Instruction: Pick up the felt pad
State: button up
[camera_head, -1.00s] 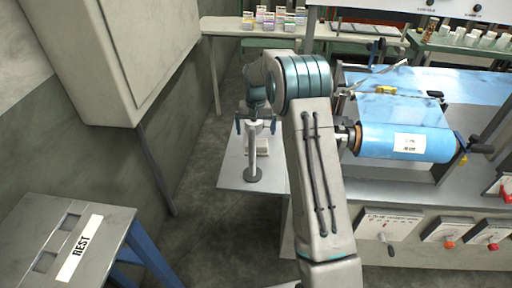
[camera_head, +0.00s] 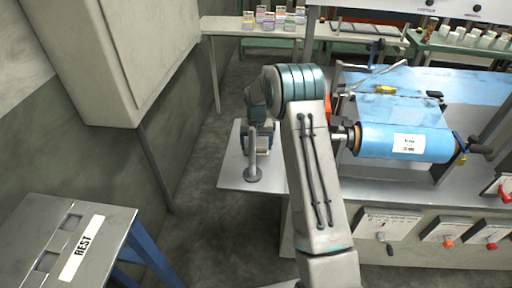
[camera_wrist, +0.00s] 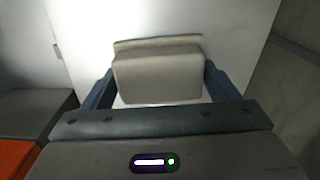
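The felt pad (camera_wrist: 158,77) is a beige, block-like piece with a flatter layer behind it, seen in the wrist view on a pale grey surface. My gripper (camera_wrist: 159,72) is over it, with one dark finger on each side of the pad. The fingers are spread wide and stand close to the pad's sides; I cannot tell whether they touch it. In the head view my gripper (camera_head: 260,140) is low over the grey table's left end, and the pad is mostly hidden by it.
A grey post with a round base (camera_head: 253,175) stands on the table (camera_head: 228,178) near my gripper. A blue film roll (camera_head: 400,142) is to the right. A grey stand marked REST (camera_head: 50,225) is at lower left. A wall cabinet (camera_head: 110,55) hangs at upper left.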

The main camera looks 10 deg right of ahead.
jog(key=shift+c, duration=0.6)
jog(key=shift+r, duration=0.55)
notch_tip(320, 180, up, 17)
